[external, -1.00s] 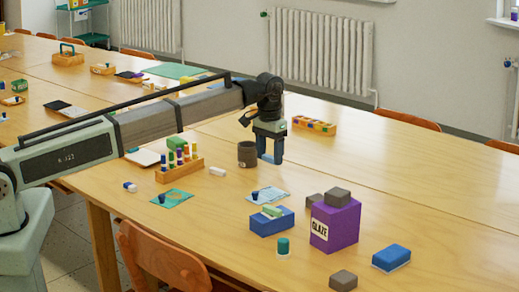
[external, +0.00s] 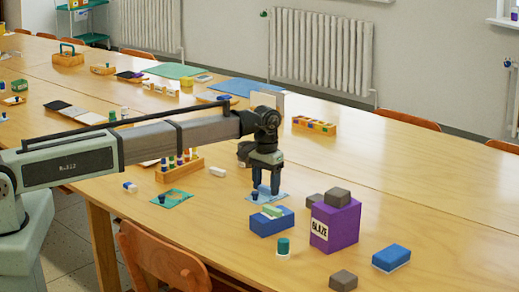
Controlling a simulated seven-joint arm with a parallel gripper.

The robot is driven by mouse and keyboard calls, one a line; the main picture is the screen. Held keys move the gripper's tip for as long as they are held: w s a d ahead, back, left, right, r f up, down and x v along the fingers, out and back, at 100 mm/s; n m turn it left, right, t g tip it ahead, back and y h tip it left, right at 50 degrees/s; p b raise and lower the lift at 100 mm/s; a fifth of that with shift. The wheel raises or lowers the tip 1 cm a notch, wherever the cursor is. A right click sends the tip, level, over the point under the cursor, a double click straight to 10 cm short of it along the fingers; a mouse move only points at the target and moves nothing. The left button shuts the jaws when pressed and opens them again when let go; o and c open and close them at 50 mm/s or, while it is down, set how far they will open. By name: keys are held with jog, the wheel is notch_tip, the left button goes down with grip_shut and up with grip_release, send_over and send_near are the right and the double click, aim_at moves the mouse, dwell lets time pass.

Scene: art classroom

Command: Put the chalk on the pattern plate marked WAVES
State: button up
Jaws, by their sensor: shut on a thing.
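My gripper (external: 267,190) points down, shut on a small light-blue piece (external: 264,189), which seems to be the chalk; the fingers hide part of it. It is low over a pale blue patterned plate (external: 282,196), and I cannot tell whether the piece touches it. A small dark blue object (external: 255,196) stands at that plate's left side. A teal patterned plate (external: 181,198) lies further left with another dark blue object (external: 162,199) on it. The markings on both plates are too small to read, so I cannot tell which says WAVES.
A blue box (external: 270,223) with a green-and-white block stands just in front of the gripper. A purple GLAZE box (external: 338,228) with a grey block on top is to its right. A wooden rack (external: 181,173) and a white piece (external: 218,171) are left.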

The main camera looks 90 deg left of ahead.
aim_at(266, 187)
jog(key=shift+f, duration=0.3)
jog(key=shift+f, duration=0.1)
jog(key=o, duration=1)
notch_tip(266, 187, up, 12)
jog(key=shift+r, duration=0.1)
dwell(0.3)
